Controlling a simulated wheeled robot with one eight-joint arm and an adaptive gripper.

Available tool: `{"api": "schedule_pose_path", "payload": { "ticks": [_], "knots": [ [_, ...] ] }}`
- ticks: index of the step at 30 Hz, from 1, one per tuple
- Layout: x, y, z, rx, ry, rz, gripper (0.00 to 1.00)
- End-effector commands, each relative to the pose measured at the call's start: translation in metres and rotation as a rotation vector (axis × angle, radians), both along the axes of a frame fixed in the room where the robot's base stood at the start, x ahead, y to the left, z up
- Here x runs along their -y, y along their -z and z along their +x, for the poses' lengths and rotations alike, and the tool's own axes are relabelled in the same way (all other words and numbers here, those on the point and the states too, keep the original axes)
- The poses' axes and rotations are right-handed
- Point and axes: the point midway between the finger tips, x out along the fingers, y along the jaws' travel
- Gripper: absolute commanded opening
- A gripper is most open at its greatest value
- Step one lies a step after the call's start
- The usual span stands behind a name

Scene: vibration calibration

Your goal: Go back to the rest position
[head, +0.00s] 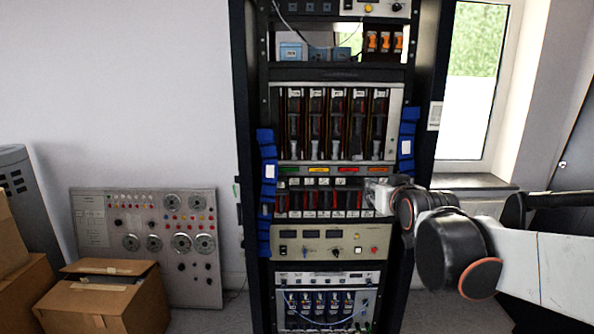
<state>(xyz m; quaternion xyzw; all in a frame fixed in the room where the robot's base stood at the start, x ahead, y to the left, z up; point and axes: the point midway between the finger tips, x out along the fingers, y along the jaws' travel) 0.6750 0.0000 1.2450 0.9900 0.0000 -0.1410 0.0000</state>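My gripper (374,196) is at the right side of a tall black equipment rack (243,120), in front of the row of dark slots with red marks (322,200). My arm reaches in from the right edge of the picture. The gripper is small and pale here, and I cannot make out its fingers or whether it touches the rack. Above the slot row is a panel of tall vertical tubes (337,122). Below it is a beige control panel with knobs (345,245).
Blue bin strips (268,180) line the rack's sides. A control board with dials (150,240) leans on the wall at left, behind an open cardboard box (105,300). A window (472,85) with a sill (465,182) is behind my arm at right.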

Motion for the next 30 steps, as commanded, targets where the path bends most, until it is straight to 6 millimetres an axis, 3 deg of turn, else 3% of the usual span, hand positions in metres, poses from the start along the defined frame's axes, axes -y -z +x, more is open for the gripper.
{"api": "schedule_pose_path", "payload": {
  "ticks": [1, 12, 18, 24, 30],
  "knots": [
    [0.0, 0.007, -0.023, -0.046, 0.0, 0.0, 0.36],
    [0.0, 0.083, -0.183, -0.398, 0.0, 0.0, 0.36],
    [0.0, 0.128, -0.263, -0.565, 0.0, 0.0, 0.36],
    [0.0, 0.152, -0.303, -0.654, 0.0, 0.0, 0.36],
    [0.0, 0.156, -0.309, -0.67, 0.0, 0.0, 0.36]
  ]
}}
